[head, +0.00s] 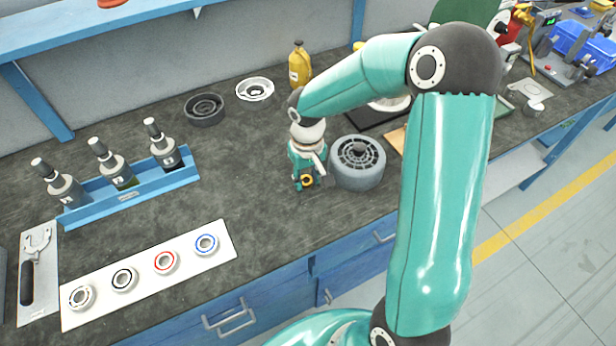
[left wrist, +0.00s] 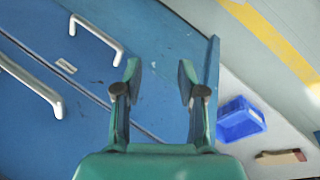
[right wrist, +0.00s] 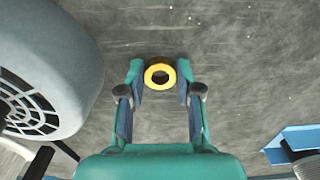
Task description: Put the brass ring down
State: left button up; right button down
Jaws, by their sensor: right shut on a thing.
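The brass ring (right wrist: 149,77) is a small yellow ring held between the fingertips of my right gripper (right wrist: 160,77). In the head view the ring (head: 307,180) shows at the tip of my right gripper (head: 303,179), just left of the grey blower wheel (head: 357,163). The gripper points down over the dark bench top. I cannot tell whether the ring touches the bench. My left gripper (left wrist: 160,86) shows only in its own wrist view, with its fingers apart and nothing between them, facing the blue drawer fronts.
A white board (head: 146,278) with several bearings lies front left, and a blue rack (head: 130,195) of bottles stands behind it. A yellow bottle (head: 300,65) and two round parts (head: 204,108) (head: 255,89) stand at the back. The bench left of the gripper is clear.

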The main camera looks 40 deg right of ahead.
jog(key=shift+s+a+f, duration=0.15)
jog(key=shift+f, duration=0.2)
jog(key=c, duration=0.9)
grip_release()
jog(key=shift+f, duration=0.1)
jog(key=shift+c, duration=0.2)
jog(key=shift+o, duration=0.8)
jog(key=shift+f, duration=0.1)
jog(key=shift+r+p, duration=0.35)
jog(key=shift+r, duration=0.2)
notch_tip(320, 180, up, 13)
jog(key=shift+f+p, duration=0.2)
jog(key=shift+p, duration=0.2)
